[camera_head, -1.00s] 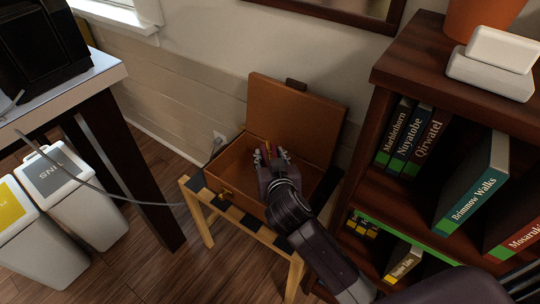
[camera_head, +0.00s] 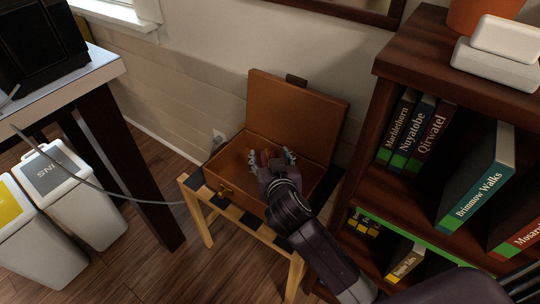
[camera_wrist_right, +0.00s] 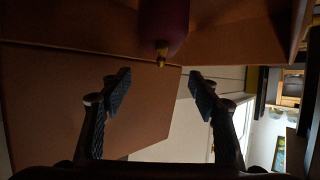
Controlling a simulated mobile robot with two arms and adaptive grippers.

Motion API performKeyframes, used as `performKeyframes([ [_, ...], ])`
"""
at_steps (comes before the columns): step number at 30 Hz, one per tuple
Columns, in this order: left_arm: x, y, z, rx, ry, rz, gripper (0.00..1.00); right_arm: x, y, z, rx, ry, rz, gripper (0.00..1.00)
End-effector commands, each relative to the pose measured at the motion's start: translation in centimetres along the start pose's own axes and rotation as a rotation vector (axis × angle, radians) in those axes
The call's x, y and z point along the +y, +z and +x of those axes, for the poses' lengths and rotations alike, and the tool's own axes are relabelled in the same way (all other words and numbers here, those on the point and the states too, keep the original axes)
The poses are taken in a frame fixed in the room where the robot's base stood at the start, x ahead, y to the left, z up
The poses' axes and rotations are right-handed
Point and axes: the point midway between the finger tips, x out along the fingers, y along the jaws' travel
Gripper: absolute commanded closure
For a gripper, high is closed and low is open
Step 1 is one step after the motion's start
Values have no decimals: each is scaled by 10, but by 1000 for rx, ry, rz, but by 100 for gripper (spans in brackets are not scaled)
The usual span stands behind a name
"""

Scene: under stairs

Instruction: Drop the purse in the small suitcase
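The small brown suitcase (camera_head: 296,105) stands open on a checkered stool, its lid raised against the wall. My right gripper (camera_head: 269,157) reaches into it from the front right, with its fingers spread. A small dark red thing, apparently the purse (camera_head: 262,157), shows in part between and beyond the fingers. The suitcase's brown wall (camera_wrist_right: 60,50) fills much of that view. My left gripper is out of view.
The stool (camera_head: 248,229) stands beside a dark bookshelf (camera_head: 420,70) at right, close to my right arm. A desk (camera_head: 90,85) and two white bins (camera_head: 85,210) are at left. A cable (camera_head: 150,203) runs to a wall socket.

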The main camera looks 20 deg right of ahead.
Motion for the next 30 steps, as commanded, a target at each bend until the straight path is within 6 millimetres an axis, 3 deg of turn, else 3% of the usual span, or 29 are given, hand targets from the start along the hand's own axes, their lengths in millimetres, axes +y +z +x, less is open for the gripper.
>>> performKeyframes([
  [8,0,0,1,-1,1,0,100,-1,2,-7,-2,-1,1,44],
  [21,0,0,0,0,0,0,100,0,1,-91,-3,-1,3,44],
  [30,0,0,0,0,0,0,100,0,1,-119,-1,0,0,44],
])
